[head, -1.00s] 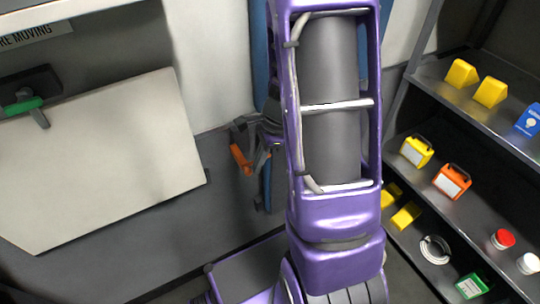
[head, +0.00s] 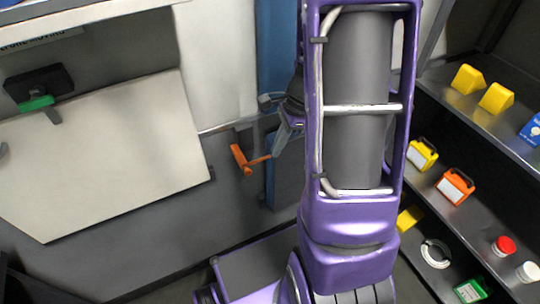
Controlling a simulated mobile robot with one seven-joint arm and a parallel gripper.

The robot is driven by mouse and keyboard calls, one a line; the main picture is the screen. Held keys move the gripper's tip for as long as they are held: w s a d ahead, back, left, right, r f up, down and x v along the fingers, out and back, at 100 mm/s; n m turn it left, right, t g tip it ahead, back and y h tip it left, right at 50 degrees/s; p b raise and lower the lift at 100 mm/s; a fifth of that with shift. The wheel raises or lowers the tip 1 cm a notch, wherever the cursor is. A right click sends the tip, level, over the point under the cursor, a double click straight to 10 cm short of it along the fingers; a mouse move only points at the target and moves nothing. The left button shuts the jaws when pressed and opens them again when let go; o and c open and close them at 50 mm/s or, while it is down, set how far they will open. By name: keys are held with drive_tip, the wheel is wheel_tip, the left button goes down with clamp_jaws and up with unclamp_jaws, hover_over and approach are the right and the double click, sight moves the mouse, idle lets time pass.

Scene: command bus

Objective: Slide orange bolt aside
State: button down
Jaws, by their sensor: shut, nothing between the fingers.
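The orange bolt (head: 241,161) sits on the grey wall just right of the white angled panel. Its upright handle and a short rod reaching right are both visible. My gripper (head: 277,152) is shut and empty, to the right of the handle, with its fingertips close to the right end of the rod. I cannot tell whether they touch it. My purple arm hides part of the gripper's wrist and the wall behind it.
A blue upright strip (head: 276,50) stands behind my gripper. Shelves on the right hold yellow wedges (head: 496,98), an orange box (head: 455,187) and small containers.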

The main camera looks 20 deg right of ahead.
drive_tip(key=v, duration=0.5)
drive_tip(key=shift+d+p, duration=0.1)
drive_tip(key=shift+p, duration=0.2)
